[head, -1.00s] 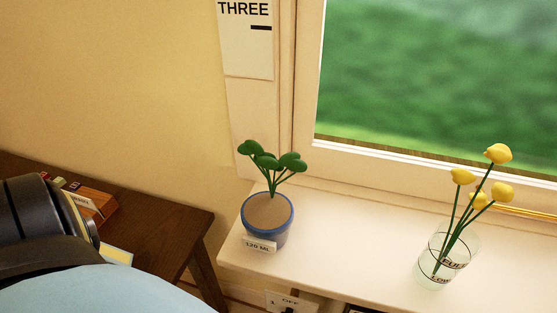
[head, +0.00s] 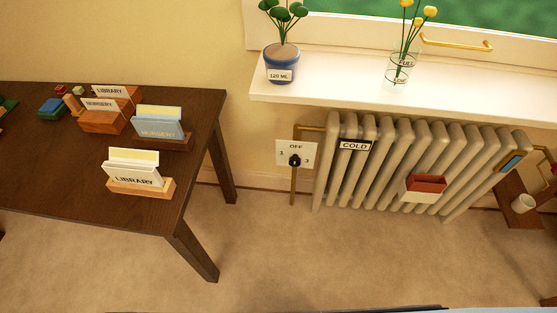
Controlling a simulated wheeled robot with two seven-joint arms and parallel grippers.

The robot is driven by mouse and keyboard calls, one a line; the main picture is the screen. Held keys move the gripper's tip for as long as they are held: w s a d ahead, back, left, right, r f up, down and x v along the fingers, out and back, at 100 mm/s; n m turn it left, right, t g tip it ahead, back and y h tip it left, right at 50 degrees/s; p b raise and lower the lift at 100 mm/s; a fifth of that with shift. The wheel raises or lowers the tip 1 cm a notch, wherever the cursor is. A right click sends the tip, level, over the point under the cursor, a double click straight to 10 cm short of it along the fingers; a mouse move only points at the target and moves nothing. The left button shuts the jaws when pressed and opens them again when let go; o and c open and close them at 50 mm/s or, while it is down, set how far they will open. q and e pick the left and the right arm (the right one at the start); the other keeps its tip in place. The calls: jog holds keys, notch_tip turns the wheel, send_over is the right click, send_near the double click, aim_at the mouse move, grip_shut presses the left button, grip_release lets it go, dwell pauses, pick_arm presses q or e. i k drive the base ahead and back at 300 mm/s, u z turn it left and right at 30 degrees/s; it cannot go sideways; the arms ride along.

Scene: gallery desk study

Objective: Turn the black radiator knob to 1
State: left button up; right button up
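The black radiator knob (head: 295,161) sits on a pale dial plate (head: 284,153) low on the wall, left of the radiator (head: 390,165). The plate reads OFF at the top, 1 at the left and 3 at the right. The knob is too small for me to tell which mark it points to. A brass pipe runs down below it and another runs to the radiator. The radiator carries a sign (head: 354,146) reading COLD. Neither of my grippers is in view.
A dark wooden table (head: 60,185) with card holders stands at the left. The windowsill (head: 335,85) above holds a potted plant (head: 281,62) and a glass of yellow flowers (head: 400,68). A red box (head: 424,187) is at the radiator's front. The carpet in front is clear.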

aim_at(295, 161)
jog(key=z, duration=0.05)
jog(key=i, duration=0.85)
jog(key=u, duration=0.25)
jog(key=k, duration=0.2)
jog(key=z, duration=0.45)
